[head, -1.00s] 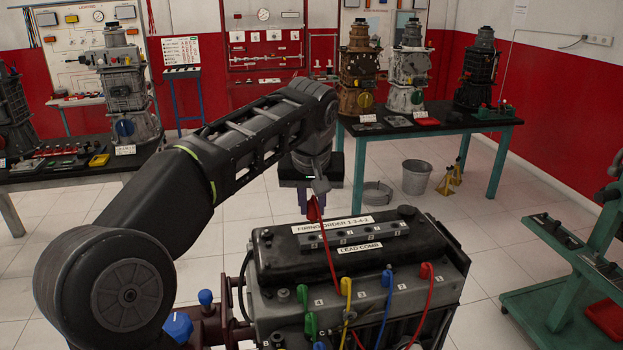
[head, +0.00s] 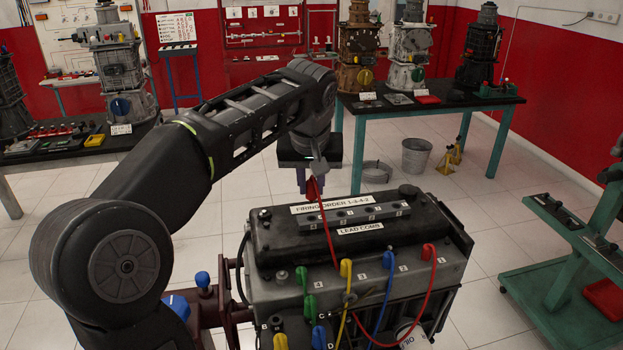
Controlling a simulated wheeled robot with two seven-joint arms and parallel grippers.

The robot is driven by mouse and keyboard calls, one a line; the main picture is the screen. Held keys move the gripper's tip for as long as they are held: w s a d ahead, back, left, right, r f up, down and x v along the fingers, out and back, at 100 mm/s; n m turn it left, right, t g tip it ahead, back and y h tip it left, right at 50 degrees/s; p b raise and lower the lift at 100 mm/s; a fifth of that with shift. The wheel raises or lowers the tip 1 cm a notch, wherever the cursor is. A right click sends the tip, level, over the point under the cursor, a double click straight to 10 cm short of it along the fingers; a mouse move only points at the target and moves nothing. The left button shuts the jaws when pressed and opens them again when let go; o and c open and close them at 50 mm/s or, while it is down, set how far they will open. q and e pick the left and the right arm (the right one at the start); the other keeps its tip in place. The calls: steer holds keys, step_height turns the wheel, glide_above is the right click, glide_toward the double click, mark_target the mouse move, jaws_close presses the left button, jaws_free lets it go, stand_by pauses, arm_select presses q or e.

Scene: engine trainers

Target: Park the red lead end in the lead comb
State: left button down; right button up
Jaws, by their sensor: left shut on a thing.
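My left gripper (head: 315,170) is shut on a red lead end (head: 313,190) above the back left of the engine's black top cover. A red lead hangs from it across the front of the cover. The lead comb (head: 362,213) is a grey bar with numbered places on the cover, behind the label "LEAD COMB". The held end is just left of the comb and looks a little above it; I cannot tell whether they touch. The comb's places look empty. My right gripper is not in view.
Along the engine's front are a green lead end (head: 302,277), a yellow one (head: 346,268), a blue one (head: 389,260) and another red one (head: 428,252). A green stand (head: 560,245) is at the right. A bucket (head: 416,156) stands on the floor behind.

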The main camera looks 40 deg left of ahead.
mark_target(311, 198)
arm_select(q)
steer(key=shift+f+b, duration=1.15)
steer(key=shift+f, duration=0.6)
steer(key=shift+d, duration=0.1)
steer(key=shift+f, duration=0.2)
steer(key=shift+f+b, duration=0.35)
steer(key=shift+b, duration=0.1)
steer(key=shift+f+b, duration=0.3)
steer(key=shift+f, duration=0.05)
steer(key=c, duration=1.2)
jaws_free()
